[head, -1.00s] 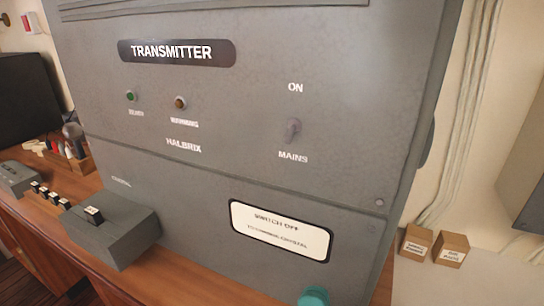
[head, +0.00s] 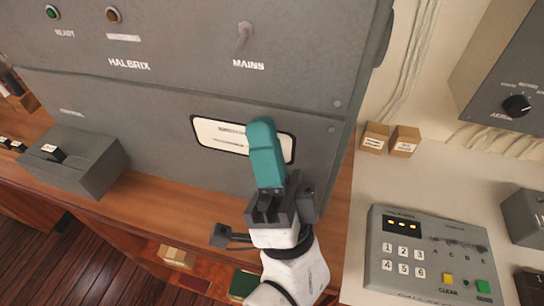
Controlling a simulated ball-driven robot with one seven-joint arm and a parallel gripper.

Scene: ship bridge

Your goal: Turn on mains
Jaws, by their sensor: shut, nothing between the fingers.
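The mains toggle switch (head: 243,38) is a small grey lever above the MAINS label on the grey transmitter cabinet (head: 170,85). I cannot tell for sure whether its lever is up or down. My gripper (head: 261,128) has teal fingers, shut and empty. In the picture it is below the switch, in front of the white notice plate (head: 215,134), and covers part of that plate. The gripper is apart from the switch. The ON label is out of view above.
A green lamp (head: 53,12) and an amber lamp (head: 113,15) are at upper left. A grey key box (head: 75,160) stands on the wooden desk. At right are a keypad unit (head: 430,255), two small wooden blocks (head: 375,138) and a wall box with a black knob (head: 516,106).

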